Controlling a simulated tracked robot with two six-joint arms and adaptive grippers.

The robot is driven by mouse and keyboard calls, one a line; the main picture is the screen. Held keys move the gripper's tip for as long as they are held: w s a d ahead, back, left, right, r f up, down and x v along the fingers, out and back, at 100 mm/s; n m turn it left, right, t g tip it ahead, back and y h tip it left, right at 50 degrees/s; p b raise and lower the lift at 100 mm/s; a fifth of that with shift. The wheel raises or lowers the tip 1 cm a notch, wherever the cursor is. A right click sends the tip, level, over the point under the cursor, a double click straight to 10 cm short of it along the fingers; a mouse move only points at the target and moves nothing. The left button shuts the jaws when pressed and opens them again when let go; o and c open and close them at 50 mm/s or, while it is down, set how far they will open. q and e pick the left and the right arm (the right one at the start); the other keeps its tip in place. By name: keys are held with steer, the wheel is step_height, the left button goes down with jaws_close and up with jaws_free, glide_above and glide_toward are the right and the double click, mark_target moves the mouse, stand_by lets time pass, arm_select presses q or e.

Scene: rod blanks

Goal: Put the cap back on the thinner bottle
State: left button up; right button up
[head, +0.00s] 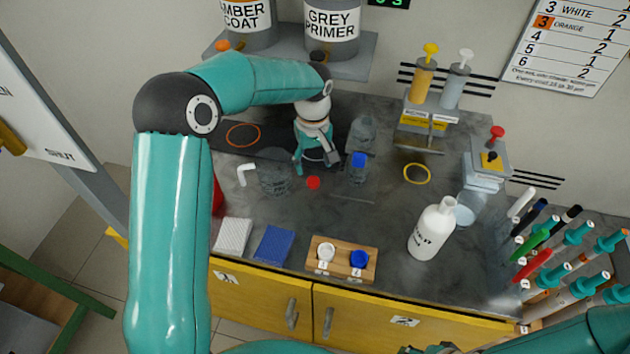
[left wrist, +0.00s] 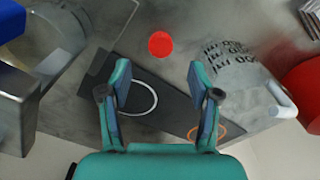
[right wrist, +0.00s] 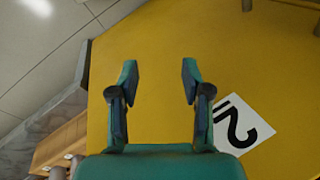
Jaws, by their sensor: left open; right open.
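A white bottle (head: 432,230) with a narrow neck stands upright on the right half of the worktop. Its label is only partly readable, and I see no cap on its neck. A small round red piece (head: 313,183), which looks like a cap, lies on the worktop just in front of my left gripper (head: 317,164). It also shows in the left wrist view (left wrist: 160,44), beyond the fingertips. My left gripper is open and empty above the dark mat. My right gripper (right wrist: 155,75) is open and empty, facing a yellow surface.
Clear beakers (head: 274,178) and a blue-topped container (head: 358,168) stand close to my left gripper. A wooden holder (head: 343,271) with a white and a blue piece sits at the front edge. Pump bottles (head: 423,75) stand at the back. The middle right worktop is mostly clear.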

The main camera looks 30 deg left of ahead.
mark_target(313, 180)
arm_select(q)
steer(key=shift+f, duration=0.15)
steer(key=shift+f, duration=2.8)
steer(key=c, duration=0.8)
